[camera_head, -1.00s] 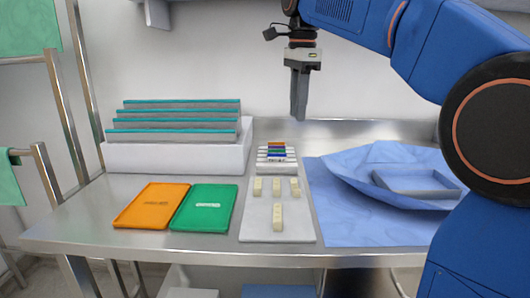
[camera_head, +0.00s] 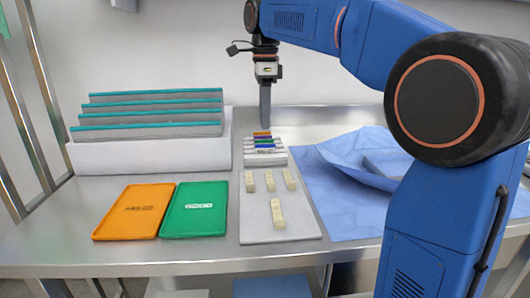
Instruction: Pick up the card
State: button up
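A small white rack (camera_head: 267,159) stands at the back middle of the steel table. It holds several thin strips with coloured ends (camera_head: 263,140) in orange, blue, green and other colours. I cannot tell for certain whether one of these is the card; no other plain card stands out. My gripper (camera_head: 265,122) points straight down behind and above the rack in the picture, apart from it. Its fingers show as one narrow grey shape, so their opening is hidden. I see nothing held in it.
A grey mat (camera_head: 255,225) before the rack bears several cream blocks (camera_head: 277,213). Orange (camera_head: 133,211) and green (camera_head: 195,209) trays lie to the left. A white box (camera_head: 150,155) with grey, teal-topped panels stands behind them. A crumpled blue sheet (camera_head: 340,205) lies to the right.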

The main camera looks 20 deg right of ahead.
aim_at(265, 151)
jog(key=shift+d+f, duration=0.1)
jog(key=shift+f, duration=3.65)
grip_shut()
